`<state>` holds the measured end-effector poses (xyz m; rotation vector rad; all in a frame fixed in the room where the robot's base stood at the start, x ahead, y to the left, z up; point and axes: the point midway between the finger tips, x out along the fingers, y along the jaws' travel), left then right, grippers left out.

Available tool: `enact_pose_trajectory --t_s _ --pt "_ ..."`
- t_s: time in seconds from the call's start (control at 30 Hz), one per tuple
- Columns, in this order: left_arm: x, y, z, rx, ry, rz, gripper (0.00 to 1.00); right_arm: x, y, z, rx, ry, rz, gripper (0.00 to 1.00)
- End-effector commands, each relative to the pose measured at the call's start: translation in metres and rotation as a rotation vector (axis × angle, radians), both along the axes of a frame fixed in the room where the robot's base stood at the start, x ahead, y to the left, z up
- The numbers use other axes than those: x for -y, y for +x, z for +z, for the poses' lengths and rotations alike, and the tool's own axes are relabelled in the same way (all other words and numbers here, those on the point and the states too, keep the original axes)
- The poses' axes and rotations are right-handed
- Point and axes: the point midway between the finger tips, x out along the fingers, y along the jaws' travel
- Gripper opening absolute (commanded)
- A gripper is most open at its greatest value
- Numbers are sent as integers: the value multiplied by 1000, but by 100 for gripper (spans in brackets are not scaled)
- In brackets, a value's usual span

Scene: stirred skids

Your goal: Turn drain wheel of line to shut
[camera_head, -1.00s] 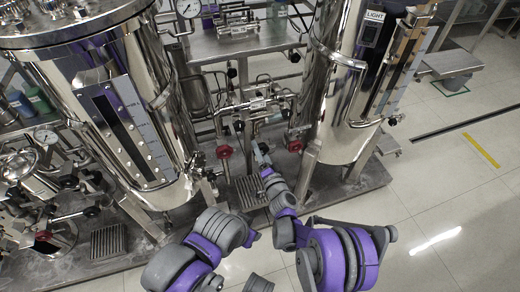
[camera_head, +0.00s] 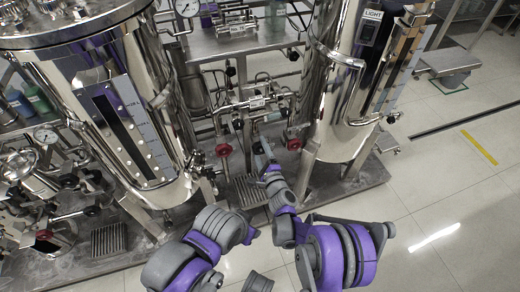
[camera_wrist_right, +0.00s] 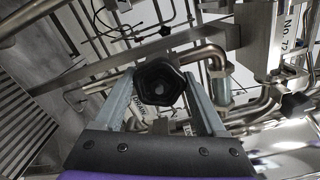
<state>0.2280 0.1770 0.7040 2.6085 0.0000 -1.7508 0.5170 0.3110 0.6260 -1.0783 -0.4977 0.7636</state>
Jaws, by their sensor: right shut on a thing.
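My right gripper (camera_head: 263,148) reaches in between the two steel tanks, low at the pipework. In the right wrist view its two grey fingers (camera_wrist_right: 160,90) stand on either side of a black faceted hand wheel (camera_wrist_right: 158,82) and are shut on it. The wheel faces the camera, with a dark recess at its centre. In the head view the gripper and pipes hide this wheel. My left gripper does not show; only links of the left arm are in view.
Red wheels sit left (camera_head: 223,150) and right (camera_head: 294,144) of my right gripper. The left tank (camera_head: 130,110) and right tank (camera_head: 335,100) flank it closely. A floor grate (camera_head: 248,190) lies below. Another black knob (camera_wrist_right: 294,104) shows at right. Open floor lies right.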

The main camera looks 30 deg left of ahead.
Motion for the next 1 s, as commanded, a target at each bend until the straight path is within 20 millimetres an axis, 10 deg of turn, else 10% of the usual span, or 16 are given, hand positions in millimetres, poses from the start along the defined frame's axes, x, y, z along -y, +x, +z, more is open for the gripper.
enact_pose_trajectory --t_s 1.0 --pt "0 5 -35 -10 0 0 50 1 1 -1 -736 626 0 18"
